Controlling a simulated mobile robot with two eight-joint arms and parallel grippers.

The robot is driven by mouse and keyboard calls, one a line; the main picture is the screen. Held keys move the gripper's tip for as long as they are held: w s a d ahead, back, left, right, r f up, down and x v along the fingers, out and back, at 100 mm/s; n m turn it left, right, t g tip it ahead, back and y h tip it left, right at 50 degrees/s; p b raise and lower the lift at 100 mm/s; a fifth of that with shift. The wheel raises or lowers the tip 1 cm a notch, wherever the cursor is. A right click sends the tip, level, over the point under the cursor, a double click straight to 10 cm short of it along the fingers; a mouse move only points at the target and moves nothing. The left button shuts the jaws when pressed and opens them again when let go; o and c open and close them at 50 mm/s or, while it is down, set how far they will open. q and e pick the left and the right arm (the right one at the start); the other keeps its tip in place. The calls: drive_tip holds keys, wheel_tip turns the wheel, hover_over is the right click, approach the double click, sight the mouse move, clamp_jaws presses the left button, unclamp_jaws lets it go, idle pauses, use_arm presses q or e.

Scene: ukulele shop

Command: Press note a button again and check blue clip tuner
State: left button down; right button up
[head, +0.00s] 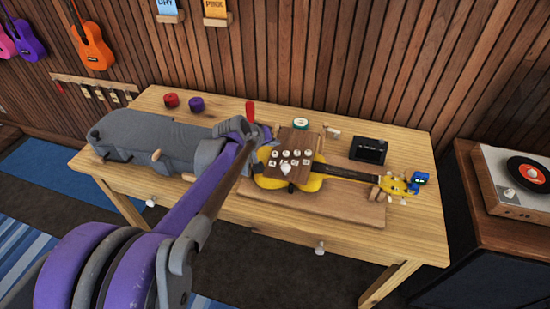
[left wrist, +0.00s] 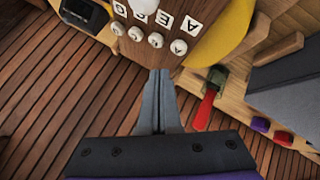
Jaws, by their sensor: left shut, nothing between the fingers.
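The brown button box (head: 297,139) sits over the body of the yellow ukulele (head: 330,184). It carries a row of round white buttons and tiles lettered A, E, C and G. The A button (left wrist: 179,47) is at the end of the row beside the A tile (left wrist: 191,25). My left gripper (left wrist: 160,73) is shut and empty, its tips by the box's edge near the A button; contact cannot be told. In the head view it (head: 266,133) is at the box's left side. The blue clip tuner (head: 420,178) is on the ukulele's headstock; its reading is too small to tell. My right gripper is not in view.
A black device (head: 369,149) stands behind the ukulele neck. A red-handled tool (left wrist: 207,106) stands close to my left gripper. Red (head: 171,100) and purple (head: 196,104) round items lie at the back left. A record player (head: 515,180) stands at the right. The table's front right is bare.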

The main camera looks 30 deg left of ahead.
use_arm(q)
drive_tip(key=shift+f+b, duration=0.3)
drive_tip(key=shift+f, duration=0.6)
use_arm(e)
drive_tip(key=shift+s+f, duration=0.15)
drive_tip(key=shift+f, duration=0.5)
use_arm(q)
drive_tip(key=shift+f, duration=0.1)
idle(0.6)
drive_tip(key=shift+f, duration=0.3)
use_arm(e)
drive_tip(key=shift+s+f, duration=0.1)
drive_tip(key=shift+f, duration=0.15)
use_arm(q)
drive_tip(key=shift+f+b, duration=0.5)
drive_tip(key=shift+f, duration=0.05)
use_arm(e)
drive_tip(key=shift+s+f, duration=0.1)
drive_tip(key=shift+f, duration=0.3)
use_arm(q)
drive_tip(key=shift+r, duration=0.15)
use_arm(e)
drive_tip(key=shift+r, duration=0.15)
use_arm(q)
drive_tip(key=shift+r+p, duration=0.65)
drive_tip(key=shift+r, duration=0.15)
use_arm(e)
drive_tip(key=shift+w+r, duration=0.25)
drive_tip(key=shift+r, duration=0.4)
